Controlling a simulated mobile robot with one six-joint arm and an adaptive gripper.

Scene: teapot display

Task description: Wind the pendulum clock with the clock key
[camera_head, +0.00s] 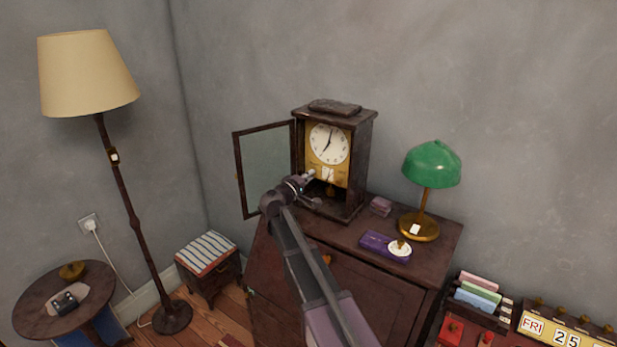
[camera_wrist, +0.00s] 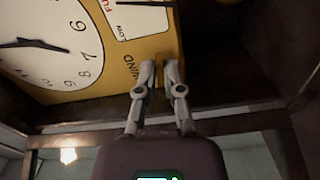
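The pendulum clock (camera_head: 364,165) stands on the dresser in a dark wooden case, with its glass door (camera_head: 266,168) swung open to the left. Its white dial (camera_head: 328,144) shows about seven o'clock, above a brass-coloured panel. In the wrist view the dial (camera_wrist: 45,45) and the word WIND on the yellow panel (camera_wrist: 110,65) are close. My gripper (camera_head: 311,173) is inside the open case front. Its fingertips (camera_wrist: 158,70) are close together beside WIND, with a narrow brass-coloured piece between them, apparently the clock key (camera_wrist: 158,76). The key's far end and any winding hole are hidden.
The dresser (camera_head: 440,238) also bears a green-shaded lamp (camera_head: 432,165), a purple box (camera_head: 375,243) with a round white piece, and a small dark purple block (camera_head: 381,206). A floor lamp (camera_head: 124,180) and round table (camera_head: 32,302) stand at left. The case walls closely surround my gripper.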

